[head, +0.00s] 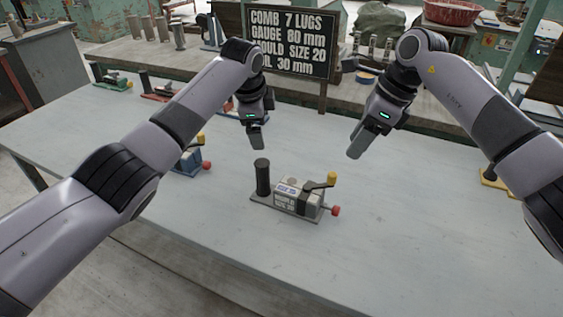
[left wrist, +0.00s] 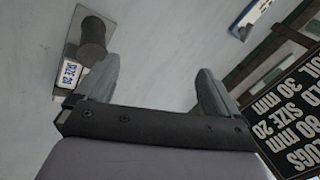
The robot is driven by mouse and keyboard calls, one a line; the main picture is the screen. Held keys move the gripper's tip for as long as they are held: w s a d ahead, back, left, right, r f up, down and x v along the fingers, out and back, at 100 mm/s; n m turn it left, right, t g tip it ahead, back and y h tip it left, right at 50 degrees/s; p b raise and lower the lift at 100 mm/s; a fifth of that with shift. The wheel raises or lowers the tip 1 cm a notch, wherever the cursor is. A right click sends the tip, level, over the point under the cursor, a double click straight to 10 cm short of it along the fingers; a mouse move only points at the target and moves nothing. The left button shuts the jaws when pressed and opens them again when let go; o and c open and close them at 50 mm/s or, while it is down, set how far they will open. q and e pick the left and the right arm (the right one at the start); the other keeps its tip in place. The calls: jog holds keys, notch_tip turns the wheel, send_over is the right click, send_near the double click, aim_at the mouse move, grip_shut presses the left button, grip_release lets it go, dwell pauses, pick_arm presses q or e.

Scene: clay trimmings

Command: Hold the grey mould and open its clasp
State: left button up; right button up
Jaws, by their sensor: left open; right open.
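The grey mould (head: 292,200) stands on the table in the middle of the head view. It has a black upright handle (head: 263,177) at its left end, a yellow-tipped lever (head: 322,183) on top and a red knob (head: 335,210) at its right end. In the left wrist view the mould's base (left wrist: 72,52) shows at upper left, partly hidden by a finger. My left gripper (head: 257,141) is open and empty, above and behind the handle. My right gripper (head: 357,148) is open, empty and above the table, behind and right of the mould. Neither touches the mould.
A blue mould (head: 190,161) stands left of the grey one; green (head: 112,82) and red (head: 158,90) ones stand farther back. A black sign (head: 291,40) stands behind my grippers. A yellow part (head: 493,178) lies at far right. The table (head: 420,240) is clear around the grey mould's front and right.

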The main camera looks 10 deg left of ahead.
pick_arm(q)
jog(key=s+d+f+m+g, duration=0.1)
jog(key=s+d+m, duration=0.1)
jog(key=s+d, duration=0.15)
jog(key=m+g, duration=0.3)
send_over(282, 182)
jog(key=f, duration=0.3)
jog(key=shift+w+a+f, duration=0.15)
jog(key=shift+w+f, duration=0.05)
jog(key=shift+f, duration=0.05)
jog(key=shift+s+f, duration=0.25)
jog(key=shift+f, duration=3.55)
